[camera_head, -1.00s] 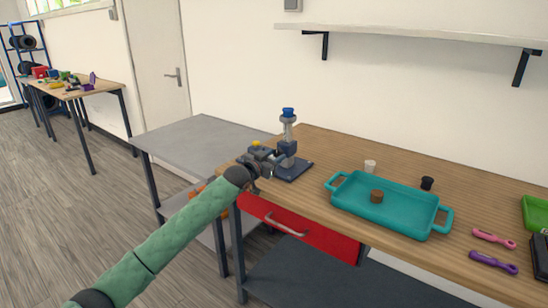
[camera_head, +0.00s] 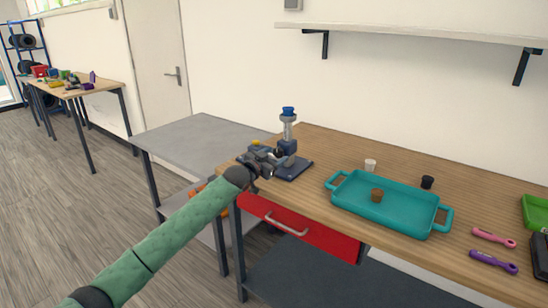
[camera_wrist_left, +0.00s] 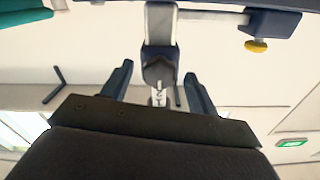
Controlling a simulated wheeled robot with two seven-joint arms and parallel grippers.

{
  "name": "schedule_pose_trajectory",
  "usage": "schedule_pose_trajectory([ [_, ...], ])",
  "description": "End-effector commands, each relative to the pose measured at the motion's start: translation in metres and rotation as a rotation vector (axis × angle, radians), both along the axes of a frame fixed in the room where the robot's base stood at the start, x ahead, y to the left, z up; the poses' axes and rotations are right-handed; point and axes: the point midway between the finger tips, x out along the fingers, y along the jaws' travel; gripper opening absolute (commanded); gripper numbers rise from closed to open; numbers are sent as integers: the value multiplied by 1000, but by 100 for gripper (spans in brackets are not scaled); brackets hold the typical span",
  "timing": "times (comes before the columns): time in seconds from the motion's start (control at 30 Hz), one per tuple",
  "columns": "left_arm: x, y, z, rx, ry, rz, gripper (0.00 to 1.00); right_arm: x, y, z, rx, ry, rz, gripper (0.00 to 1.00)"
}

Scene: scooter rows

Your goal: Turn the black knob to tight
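A dark blue and grey stand (camera_head: 290,148) with a blue top is on the left end of the wooden table. My left gripper (camera_head: 271,161) is at the stand's left side in the head view. In the left wrist view, the black knob (camera_wrist_left: 159,70) sits on a light grey part of the stand. The two fingers of my left gripper (camera_wrist_left: 160,88) are apart, one on each side of the knob's line, with gaps showing. I cannot tell how deep the knob is between them. A yellow knob (camera_wrist_left: 256,45) is off to the right there. My right gripper is not in view.
A teal tray (camera_head: 345,202) holding a brown round piece stands right of the stand. A white cup (camera_head: 370,165) and a black cup (camera_head: 427,182) are behind it. Pink and purple tools lie at right. A grey table (camera_head: 200,140) adjoins at left. A red drawer (camera_head: 300,228) is below.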

Motion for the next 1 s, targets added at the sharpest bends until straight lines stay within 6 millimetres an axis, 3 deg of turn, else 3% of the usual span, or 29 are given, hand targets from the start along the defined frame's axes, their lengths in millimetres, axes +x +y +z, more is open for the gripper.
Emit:
schedule_pose_trajectory([
  [0.27,-7,6,0,-1,-2,1,59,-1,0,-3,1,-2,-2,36],
  [0.7,-56,41,-1,0,0,0,59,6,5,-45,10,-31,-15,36],
  [1.0,-63,47,0,0,0,1,59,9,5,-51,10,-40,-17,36],
])
